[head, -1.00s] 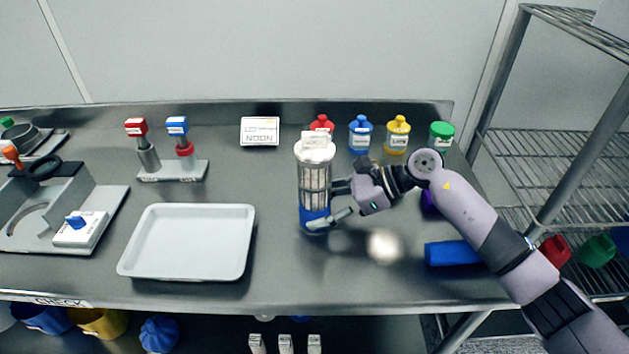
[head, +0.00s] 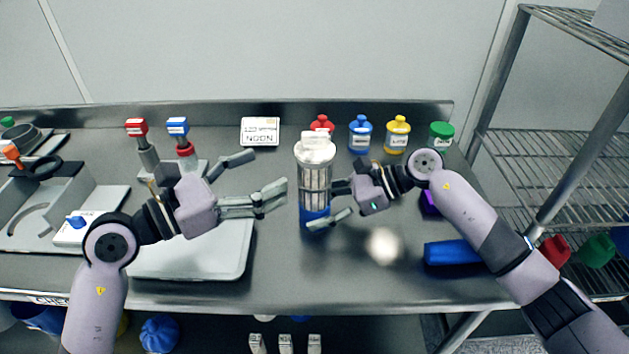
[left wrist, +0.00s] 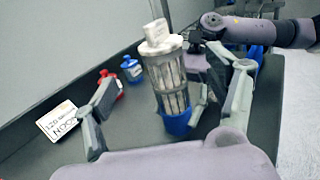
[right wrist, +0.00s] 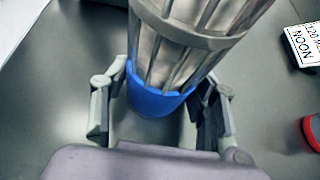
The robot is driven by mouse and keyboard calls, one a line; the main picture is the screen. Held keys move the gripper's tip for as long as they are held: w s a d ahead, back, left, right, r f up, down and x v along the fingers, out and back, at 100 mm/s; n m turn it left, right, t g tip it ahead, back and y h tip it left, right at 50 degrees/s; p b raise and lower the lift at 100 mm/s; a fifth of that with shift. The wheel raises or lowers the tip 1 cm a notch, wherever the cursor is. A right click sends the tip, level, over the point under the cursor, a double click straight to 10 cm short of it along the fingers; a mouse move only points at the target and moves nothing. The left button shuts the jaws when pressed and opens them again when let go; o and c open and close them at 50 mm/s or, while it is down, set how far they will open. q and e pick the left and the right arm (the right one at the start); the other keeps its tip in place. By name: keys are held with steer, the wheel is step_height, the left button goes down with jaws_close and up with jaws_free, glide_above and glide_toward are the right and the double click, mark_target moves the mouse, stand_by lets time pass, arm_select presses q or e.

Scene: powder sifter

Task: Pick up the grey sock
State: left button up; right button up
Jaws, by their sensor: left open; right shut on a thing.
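No loose grey sock can be made out. A caged cylinder (head: 315,180) with a white cap, pale ribbed filling and blue base stands upright in mid-table; it also shows in the left wrist view (left wrist: 170,85) and the right wrist view (right wrist: 160,98). I cannot tell whether the filling is a sock. My right gripper (head: 333,204) is shut around the cylinder's lower part from the right. My left gripper (head: 266,178) is open and empty, just left of the cylinder, its fingers pointing towards it. In the left wrist view the cylinder appears between the open fingers.
A white tray (head: 215,255) lies under my left arm. Small red (head: 321,124), blue (head: 360,134), yellow (head: 397,134) and green (head: 441,134) capped containers line the back. A "NOON" sign (head: 260,131) stands behind. A blue object (head: 452,253) lies at right. The front middle is clear.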

mark_target(316, 147)
arm_select(q)
steer(key=x, duration=0.5)
steer(key=shift+w+d, duration=0.2)
steer(key=shift+d, duration=0.05)
steer(key=x, duration=0.5)
steer(key=shift+w+d+r, duration=0.15)
steer(key=shift+d+r, duration=0.05)
steer(key=shift+d, duration=0.05)
steer(key=shift+c, duration=0.5)
steer(key=c, duration=1.6)
